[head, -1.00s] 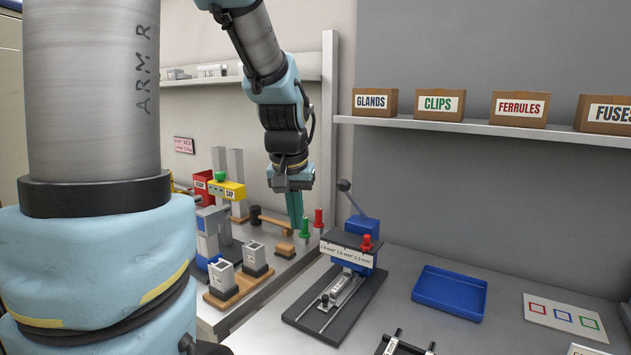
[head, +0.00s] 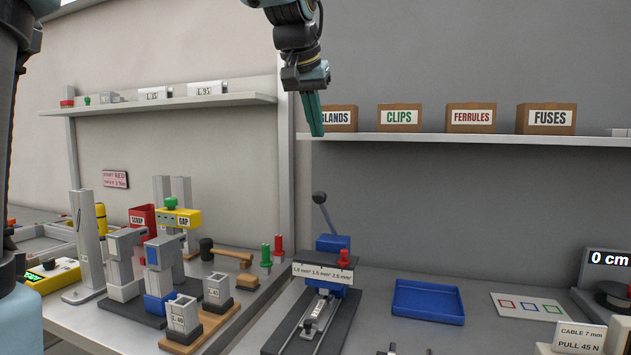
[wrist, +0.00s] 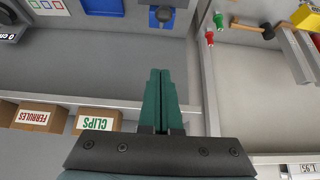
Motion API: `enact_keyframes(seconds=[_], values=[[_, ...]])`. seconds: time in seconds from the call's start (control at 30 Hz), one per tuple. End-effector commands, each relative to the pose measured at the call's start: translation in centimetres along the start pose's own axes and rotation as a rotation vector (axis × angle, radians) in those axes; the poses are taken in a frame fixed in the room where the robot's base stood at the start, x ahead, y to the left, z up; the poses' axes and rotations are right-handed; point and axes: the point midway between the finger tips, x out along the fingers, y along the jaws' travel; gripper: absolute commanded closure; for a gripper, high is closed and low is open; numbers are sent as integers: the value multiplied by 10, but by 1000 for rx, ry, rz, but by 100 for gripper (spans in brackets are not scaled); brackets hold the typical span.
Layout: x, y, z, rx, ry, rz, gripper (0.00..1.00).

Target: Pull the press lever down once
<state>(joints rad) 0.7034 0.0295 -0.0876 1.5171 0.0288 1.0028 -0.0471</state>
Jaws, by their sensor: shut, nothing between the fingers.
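The press (head: 333,243) is a blue block on a dark base on the bench, with a red knob and a size label on its front. Its lever (head: 325,211) rises from the top, tilted up and to the left, and ends in a dark ball (head: 319,197). In the wrist view the ball (wrist: 165,15) shows at the top middle, over the blue press body. My gripper (head: 317,130) has green fingers, shut and empty, pointing down. It hangs well above the lever, in front of the shelf's left end, and touches nothing that I can see.
A shelf (head: 400,138) with labelled boxes such as CLIPS (head: 399,118) runs along the back wall, close to my gripper. A blue tray (head: 428,299) lies right of the press. A hammer (head: 225,253) and green and red pegs are to its left.

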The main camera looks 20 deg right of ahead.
Motion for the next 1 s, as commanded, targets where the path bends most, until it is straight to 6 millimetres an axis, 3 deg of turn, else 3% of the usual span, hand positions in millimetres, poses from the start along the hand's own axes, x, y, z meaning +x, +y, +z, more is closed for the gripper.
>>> enact_keyframes(seconds=[0.27,0.7,1.0], values=[[16,-1,0,-1,-3,-1,100],[104,-1,0,-1,-5,-1,100],[109,-1,35,-1,-2,-1,100]])
